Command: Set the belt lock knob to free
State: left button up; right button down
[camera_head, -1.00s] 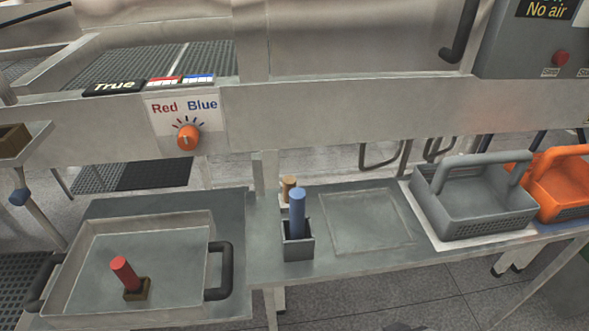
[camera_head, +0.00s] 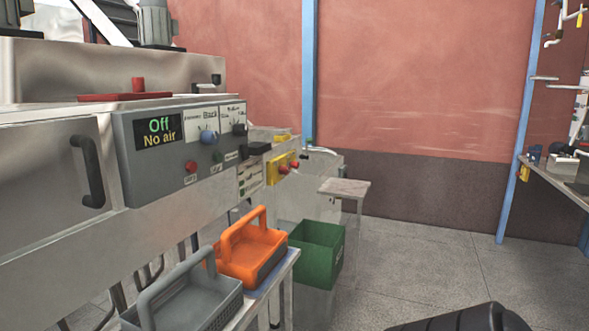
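A grey control panel (camera_head: 150,178) on the machine's front carries a blue knob (camera_head: 208,137) and a black knob (camera_head: 239,129) under white label plates. Most label text is too small to read, so I cannot tell which knob is the belt lock knob or how it is set. Farther right, a yellow plate (camera_head: 273,170) bears small red parts, also too small to make out. The display (camera_head: 160,133) on the panel reads "Off" and "No air". Neither of my grippers is in view.
A red button (camera_head: 191,166) sits below the display. An orange basket (camera_head: 250,248) and a grey basket (camera_head: 190,300) stand below the panel, with a green bin (camera_head: 318,250) beyond. The floor (camera_head: 400,260) to the right is mostly clear. A workbench (camera_head: 555,185) stands at far right.

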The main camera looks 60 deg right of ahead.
aim_at(293, 164)
jog(key=z, duration=2.15)
jog(key=i, duration=0.35)
jog(key=z, duration=0.8)
jog(key=i, duration=2.2)
jog(key=u, duration=1)
jog(key=i, duration=1.25)
jog(key=u, duration=1)
